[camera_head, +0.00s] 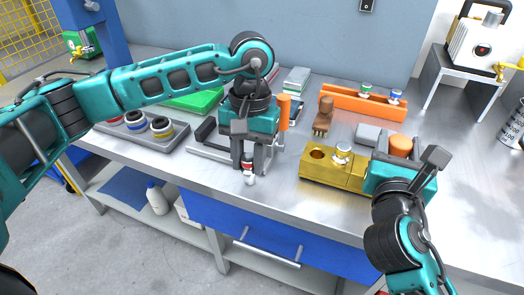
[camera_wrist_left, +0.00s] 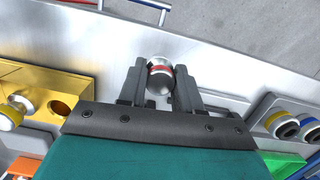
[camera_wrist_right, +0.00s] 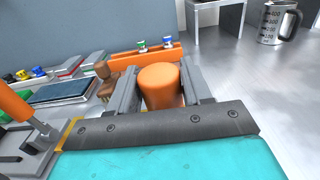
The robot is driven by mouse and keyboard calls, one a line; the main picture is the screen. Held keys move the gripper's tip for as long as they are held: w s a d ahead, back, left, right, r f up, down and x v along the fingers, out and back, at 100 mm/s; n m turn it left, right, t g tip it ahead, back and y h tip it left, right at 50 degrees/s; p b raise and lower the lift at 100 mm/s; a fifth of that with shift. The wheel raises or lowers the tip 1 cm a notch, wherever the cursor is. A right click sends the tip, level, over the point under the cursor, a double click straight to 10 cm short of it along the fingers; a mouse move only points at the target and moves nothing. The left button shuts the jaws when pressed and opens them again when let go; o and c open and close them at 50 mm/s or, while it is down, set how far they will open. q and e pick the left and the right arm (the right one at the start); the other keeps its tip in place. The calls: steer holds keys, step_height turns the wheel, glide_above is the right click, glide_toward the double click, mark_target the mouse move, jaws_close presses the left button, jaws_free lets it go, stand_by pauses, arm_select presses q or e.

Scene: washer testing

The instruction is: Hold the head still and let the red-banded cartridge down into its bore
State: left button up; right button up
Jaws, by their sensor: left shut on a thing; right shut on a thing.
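The red-banded cartridge (camera_head: 248,172) is between the fingers of my left gripper (camera_head: 247,163), left of the brass head; its red band and metal end show in the left wrist view (camera_wrist_left: 160,75). The brass head (camera_head: 330,175) lies on the bench with an empty round bore (camera_head: 317,154). A pale-banded cartridge (camera_head: 343,150) stands in it beside that bore, with a yellow band in the left wrist view (camera_wrist_left: 10,115). My right gripper (camera_wrist_right: 162,88) is shut on an orange cylinder (camera_wrist_right: 162,80) at the head's right end. How it joins the head is hidden.
A grey tray (camera_head: 180,140) with banded parts lies left. An orange rack (camera_head: 350,103) with green and blue parts is behind the head. A brown brush (camera_head: 323,118) and a grey block (camera_head: 367,134) lie near it. Bare bench shows in front of the head.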

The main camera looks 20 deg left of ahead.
arm_select(q)
steer(key=w+d+r+n+h, duration=0.1)
steer(key=w+d+r+n, duration=0.2)
steer(key=d+r+n, duration=0.35)
steer(key=n+t, duration=0.2)
steer(key=n, duration=0.9)
glide_toward(316, 163)
steer(key=w+r, duration=0.2)
steer(key=w, duration=0.1)
steer(key=shift+d+f+h, duration=0.15)
steer(key=shift+f+h, duration=0.05)
steer(key=shift+f, duration=0.75)
steer(key=shift+d+f+h, duration=0.1)
steer(key=shift+f+h, duration=0.1)
steer(key=shift+f, duration=0.75)
steer(key=shift+f, duration=0.1)
arm_select(e)
steer(key=shift+f, duration=0.1)
arm_select(q)
steer(key=shift+f, duration=0.3)
steer(key=shift+f, duration=0.3)
steer(key=shift+f, duration=1.45)
